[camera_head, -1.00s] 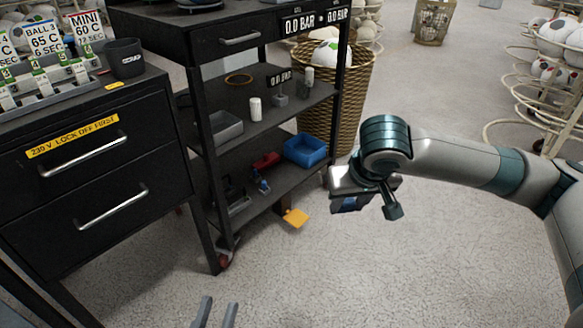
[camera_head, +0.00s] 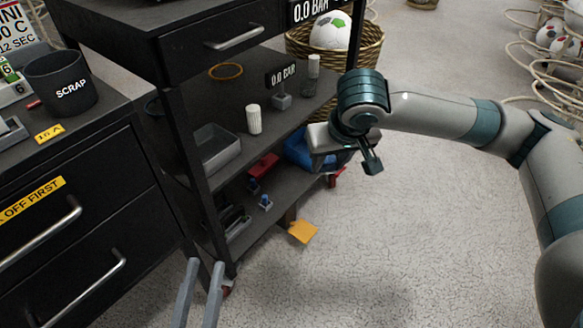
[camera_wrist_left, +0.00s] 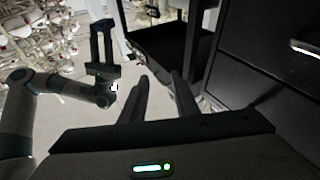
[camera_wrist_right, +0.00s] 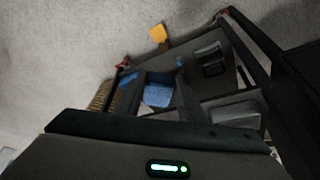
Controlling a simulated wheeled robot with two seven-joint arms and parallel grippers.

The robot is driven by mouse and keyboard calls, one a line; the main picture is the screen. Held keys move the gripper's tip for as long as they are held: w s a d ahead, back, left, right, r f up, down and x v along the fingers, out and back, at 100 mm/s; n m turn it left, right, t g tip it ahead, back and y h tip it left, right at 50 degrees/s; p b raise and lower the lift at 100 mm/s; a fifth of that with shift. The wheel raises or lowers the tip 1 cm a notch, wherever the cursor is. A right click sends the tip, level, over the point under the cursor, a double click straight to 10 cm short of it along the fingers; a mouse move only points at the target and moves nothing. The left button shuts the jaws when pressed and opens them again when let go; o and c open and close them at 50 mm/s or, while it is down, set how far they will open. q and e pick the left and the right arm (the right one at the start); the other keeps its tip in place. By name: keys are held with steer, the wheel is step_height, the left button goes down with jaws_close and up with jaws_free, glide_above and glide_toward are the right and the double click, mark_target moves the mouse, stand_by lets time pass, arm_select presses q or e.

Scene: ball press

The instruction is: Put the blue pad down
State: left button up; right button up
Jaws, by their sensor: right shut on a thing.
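The blue pad (camera_wrist_right: 157,92) is between the fingers of my right gripper (camera_wrist_right: 160,82) in the right wrist view. In the head view my right gripper (camera_head: 326,148) is at the right end of the black cart's lower shelf, beside the blue bin (camera_head: 298,148) and partly covering it. The pad is hard to tell from the bin in the head view. My left gripper (camera_head: 203,264) is low at the front, its fingers apart and empty; they also show apart in the left wrist view (camera_wrist_left: 158,82).
The black cart's lower shelf (camera_head: 285,186) holds a red item (camera_head: 263,165), small blue-topped parts and a grey tray. The middle shelf holds a white cylinder (camera_head: 254,119) and a grey tray (camera_head: 216,148). A yellow plate (camera_head: 302,231) is near the floor. Open floor lies right.

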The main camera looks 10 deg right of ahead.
steer(key=shift+w+a, duration=0.1)
steer(key=shift+w, duration=0.45)
arm_select(q)
steer(key=shift+w, duration=0.45)
steer(key=shift+s, duration=0.1)
arm_select(e)
steer(key=shift+r, duration=0.1)
